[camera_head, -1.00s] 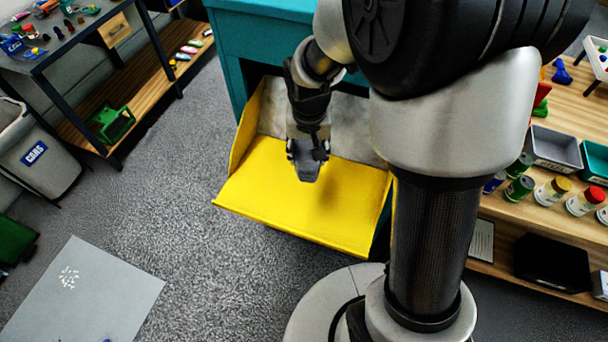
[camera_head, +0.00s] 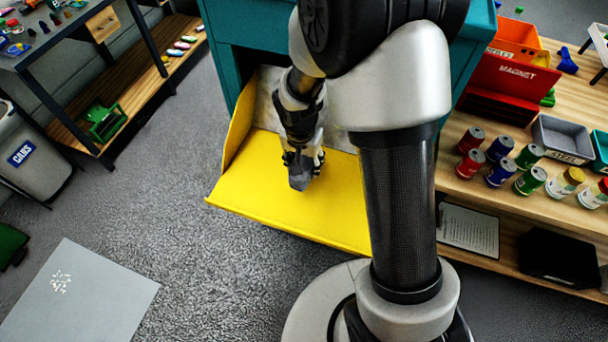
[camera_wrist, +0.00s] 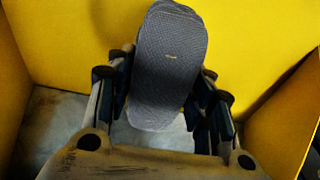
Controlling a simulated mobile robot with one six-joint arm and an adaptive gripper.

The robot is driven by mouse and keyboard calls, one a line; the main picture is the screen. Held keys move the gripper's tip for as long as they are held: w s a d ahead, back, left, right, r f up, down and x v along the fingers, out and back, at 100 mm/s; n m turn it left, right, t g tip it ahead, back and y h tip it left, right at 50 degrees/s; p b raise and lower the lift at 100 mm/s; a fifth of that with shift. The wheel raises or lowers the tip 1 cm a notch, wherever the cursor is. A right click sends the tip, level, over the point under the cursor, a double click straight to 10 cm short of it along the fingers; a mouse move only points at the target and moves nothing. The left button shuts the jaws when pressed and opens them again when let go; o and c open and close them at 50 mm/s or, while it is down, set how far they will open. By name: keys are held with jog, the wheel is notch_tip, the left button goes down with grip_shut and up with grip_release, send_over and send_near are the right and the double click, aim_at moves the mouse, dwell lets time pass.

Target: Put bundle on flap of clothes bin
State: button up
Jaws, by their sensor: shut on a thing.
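The clothes bin (camera_head: 222,62) is a teal cabinet in the head view, with its yellow flap (camera_head: 265,205) lowered open. The flap's yellow surface also fills the back of the wrist view (camera_wrist: 75,40). My gripper (camera_head: 301,165) is over the flap, pointing down. It is shut on the bundle (camera_wrist: 170,65), a dark grey-blue rolled cloth with a small yellowish mark. In the head view the bundle (camera_head: 300,180) shows small below the fingers. I cannot tell whether it touches the flap.
A wooden counter (camera_head: 480,190) at right carries several cans, jars and bins. A dark shelf unit (camera_head: 150,55) and a grey CABS bin (camera_head: 30,150) stand at left. A grey mat (camera_head: 90,300) lies on open carpet.

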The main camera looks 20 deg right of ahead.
jog(key=shift+f+b, duration=0.75)
jog(key=shift+f, duration=1.6)
jog(key=shift+f, duration=0.1)
jog(key=shift+f+b, duration=0.15)
jog(key=shift+b, duration=0.15)
jog(key=o, duration=1.2)
jog(key=shift+c, duration=0.2)
jog(key=shift+r, duration=0.2)
